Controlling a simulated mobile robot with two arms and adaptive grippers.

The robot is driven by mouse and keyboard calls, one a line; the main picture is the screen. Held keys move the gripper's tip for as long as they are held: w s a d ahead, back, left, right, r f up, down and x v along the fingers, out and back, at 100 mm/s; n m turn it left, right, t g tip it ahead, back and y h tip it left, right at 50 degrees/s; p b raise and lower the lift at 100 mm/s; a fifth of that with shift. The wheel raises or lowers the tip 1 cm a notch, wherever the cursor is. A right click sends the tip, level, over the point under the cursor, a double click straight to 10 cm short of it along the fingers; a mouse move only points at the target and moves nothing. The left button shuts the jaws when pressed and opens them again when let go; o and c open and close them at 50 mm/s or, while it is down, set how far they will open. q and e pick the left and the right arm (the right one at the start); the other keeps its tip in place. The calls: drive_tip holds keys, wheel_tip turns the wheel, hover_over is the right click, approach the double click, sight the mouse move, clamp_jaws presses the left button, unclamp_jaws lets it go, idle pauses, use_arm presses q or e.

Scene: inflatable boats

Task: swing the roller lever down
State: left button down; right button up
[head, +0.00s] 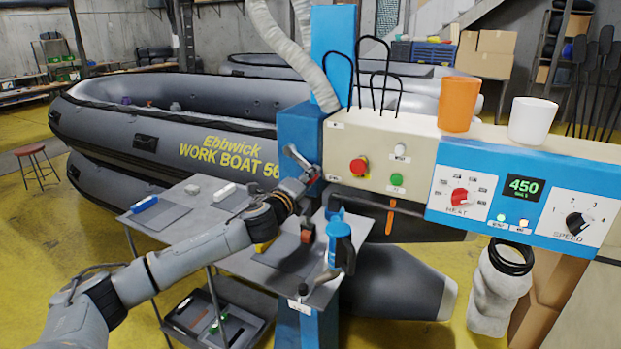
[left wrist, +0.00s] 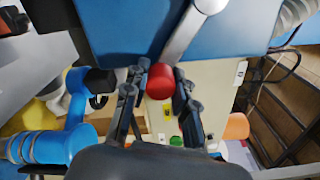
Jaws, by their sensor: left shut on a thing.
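The roller lever (head: 298,158) is a short grey arm on the side of the blue machine column, slanting down to the right from its pivot. In the left wrist view the lever's grey bar (left wrist: 190,34) ends in a red knob (left wrist: 160,82). My left gripper (head: 312,181) is at the lever's lower end. In the left wrist view the fingers of my left gripper (left wrist: 160,76) stand on both sides of the red knob, shut on it. In the head view the gripper mostly hides the knob. My right gripper is not in view.
A grey work table (head: 185,212) lies below my left arm. A blue hand tool (head: 338,242) stands close to the gripper. The cream control panel (head: 380,135) with a red button (head: 358,166) is just right. A grey boat (head: 150,120) lies behind.

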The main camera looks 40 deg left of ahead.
use_arm(q)
drive_tip(key=shift+f, duration=0.2)
drive_tip(key=c, duration=1.1)
unclamp_jaws()
drive_tip(key=shift+o, duration=0.2)
drive_tip(key=shift+r, duration=0.1)
drive_tip(key=s+d, duration=0.1)
drive_tip(key=s, duration=1.1)
drive_tip(key=shift+d, duration=0.4)
